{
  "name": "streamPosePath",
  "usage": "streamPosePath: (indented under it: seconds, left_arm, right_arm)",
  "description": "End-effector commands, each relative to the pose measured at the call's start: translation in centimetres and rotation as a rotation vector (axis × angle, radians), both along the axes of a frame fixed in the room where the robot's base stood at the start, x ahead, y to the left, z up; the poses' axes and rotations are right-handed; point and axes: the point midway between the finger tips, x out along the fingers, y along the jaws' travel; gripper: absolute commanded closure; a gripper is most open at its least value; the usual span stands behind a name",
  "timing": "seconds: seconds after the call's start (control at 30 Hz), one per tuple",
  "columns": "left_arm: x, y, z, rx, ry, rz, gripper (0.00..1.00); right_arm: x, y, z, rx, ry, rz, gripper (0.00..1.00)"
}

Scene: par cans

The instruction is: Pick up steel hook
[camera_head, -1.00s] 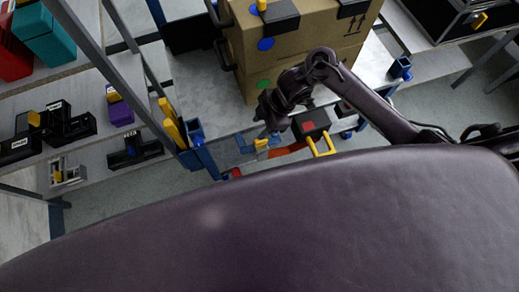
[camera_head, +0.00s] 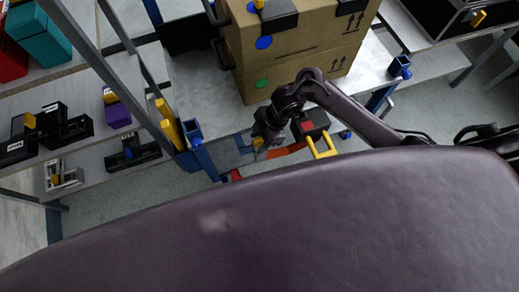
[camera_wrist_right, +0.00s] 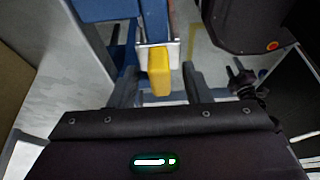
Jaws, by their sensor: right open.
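A yellow block with a pale metal piece at its top (camera_wrist_right: 159,74) sits between the fingers of my right gripper in the right wrist view. It appears to be the steel hook's grip, but I cannot make out a hook shape. My right gripper (camera_wrist_right: 160,82) is open, with one finger on each side of the yellow block. In the head view, my right gripper (camera_head: 262,142) is over the blue rail area, and it hides most of the yellow piece there. My left gripper is not in view.
A cardboard box (camera_head: 300,45) stands on the bench behind my right arm. A black and red case with a yellow handle (camera_head: 323,146) is close right of the gripper. A blue post (camera_head: 196,145) stands to the left, beside shelves with black bins (camera_head: 65,125).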

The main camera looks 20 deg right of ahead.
Motion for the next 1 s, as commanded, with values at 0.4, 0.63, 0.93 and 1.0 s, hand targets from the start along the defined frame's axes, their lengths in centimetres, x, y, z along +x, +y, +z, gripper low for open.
streamPosePath:
  seconds: [0.4,0.63,0.93,1.0]
  left_arm:
    - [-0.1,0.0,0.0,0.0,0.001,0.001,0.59]
    - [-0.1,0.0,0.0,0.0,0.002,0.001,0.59]
    - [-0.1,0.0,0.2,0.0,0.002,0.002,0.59]
    - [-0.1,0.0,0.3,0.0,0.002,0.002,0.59]
  right_arm:
    - [0.0,0.0,0.0,-0.001,0.0,0.0,1.0]
    - [0.0,0.0,0.1,0.0,0.0,0.0,1.0]
    - [0.1,0.0,0.9,0.0,-0.001,0.001,1.0]
    - [0.1,0.0,1.6,0.0,-0.004,0.001,1.0]
